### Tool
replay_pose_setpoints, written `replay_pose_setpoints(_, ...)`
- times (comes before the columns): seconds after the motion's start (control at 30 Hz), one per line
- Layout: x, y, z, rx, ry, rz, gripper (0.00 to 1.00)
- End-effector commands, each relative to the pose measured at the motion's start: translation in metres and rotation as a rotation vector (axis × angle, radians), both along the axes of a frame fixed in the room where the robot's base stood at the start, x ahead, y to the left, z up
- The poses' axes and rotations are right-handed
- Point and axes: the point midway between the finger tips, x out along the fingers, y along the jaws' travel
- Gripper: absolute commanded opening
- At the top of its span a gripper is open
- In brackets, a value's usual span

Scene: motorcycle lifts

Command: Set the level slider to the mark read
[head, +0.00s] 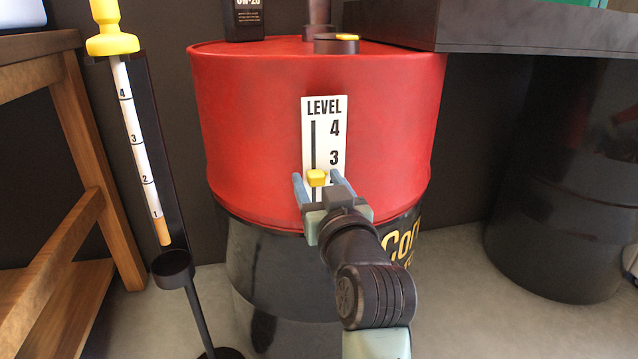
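The level slider is a white plate (338,112) on the red drum's front, with a dark vertical slot and numbers. 4 and 3 show fully; the lower ones are mostly hidden by my gripper. Its yellow knob (316,177) sits below the 3, about level with the partly hidden number under it. My gripper (319,184) is open, its blue fingers on either side of the knob with apparent gaps; contact is unclear. A white dipstick (131,135) with a yellow handle (111,38) hangs at left, marked 4 down to 1. Its amber-brown end (161,232) reaches up to about the 1 mark.
The red and black drum (232,130) carries a black bottle (250,18) and a dark cap (336,43) on top. A dark stand (172,266) is below the dipstick. A wooden bench (90,170) is at left, a dark drum (560,180) at right.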

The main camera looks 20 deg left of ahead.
Motion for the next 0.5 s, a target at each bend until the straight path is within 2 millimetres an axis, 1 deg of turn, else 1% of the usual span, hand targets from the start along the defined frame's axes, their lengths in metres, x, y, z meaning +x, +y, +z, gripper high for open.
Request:
replay_pose_setpoints(0.03, -0.0001, -0.0002, -0.0001, 0.000, 0.000, 0.000, 0.52)
replay_pose_setpoints(0.17, -0.0001, -0.0003, -0.0002, 0.000, 0.000, 0.000, 0.28)
replay_pose_setpoints(0.2, -0.0001, -0.0003, -0.0002, 0.000, 0.000, 0.000, 0.21)
replay_pose_setpoints(0.27, -0.0001, -0.0003, -0.0003, 0.000, 0.000, 0.000, 0.10)
replay_pose_setpoints(0.3, -0.0002, -0.0004, -0.0003, 0.000, 0.000, 0.000, 0.03)
replay_pose_setpoints(0.33, -0.0002, -0.0004, -0.0003, 0.000, 0.000, 0.000, 0.00)
replay_pose_setpoints(0.5, -0.0002, -0.0004, -0.0003, -0.001, 0.001, 0.000, 0.00)
